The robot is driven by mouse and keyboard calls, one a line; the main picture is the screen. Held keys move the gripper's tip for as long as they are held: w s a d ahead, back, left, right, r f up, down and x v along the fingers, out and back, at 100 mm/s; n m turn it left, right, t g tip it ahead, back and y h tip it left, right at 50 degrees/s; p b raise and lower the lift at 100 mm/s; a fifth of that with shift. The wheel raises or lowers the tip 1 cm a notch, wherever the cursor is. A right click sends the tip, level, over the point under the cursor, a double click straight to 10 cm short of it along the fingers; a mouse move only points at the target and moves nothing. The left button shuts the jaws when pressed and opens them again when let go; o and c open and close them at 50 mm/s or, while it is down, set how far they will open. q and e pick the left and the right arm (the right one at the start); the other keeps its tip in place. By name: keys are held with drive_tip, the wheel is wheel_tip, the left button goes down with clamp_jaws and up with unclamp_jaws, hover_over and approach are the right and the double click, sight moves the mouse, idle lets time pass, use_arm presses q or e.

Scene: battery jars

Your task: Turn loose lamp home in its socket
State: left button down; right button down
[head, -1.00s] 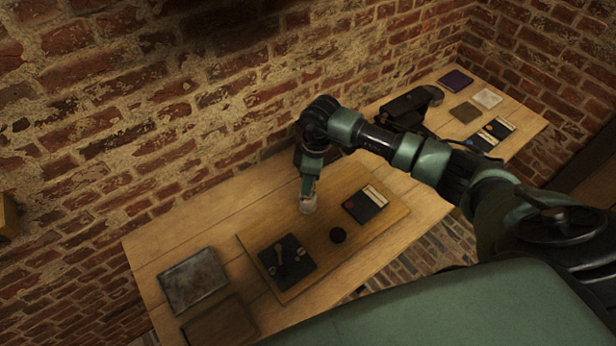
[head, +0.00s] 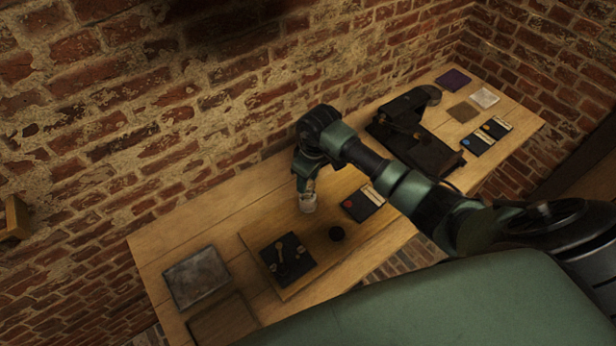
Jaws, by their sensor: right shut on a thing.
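My right gripper (head: 307,190) points down over the wooden board on the bench and is shut on the pale lamp (head: 308,204). The lamp is upright, with its whitish lower part showing below the fingers. Its socket cannot be made out; whether the lamp touches one is hidden. My left gripper is out of view.
A grey slab (head: 197,277) lies left. A dark apparatus (head: 420,150) and small tiles stand right.

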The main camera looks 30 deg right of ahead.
drive_tip(key=shift+m, duration=0.4)
drive_tip(key=c, duration=0.7)
unclamp_jaws()
drive_tip(key=shift+c, duration=0.2)
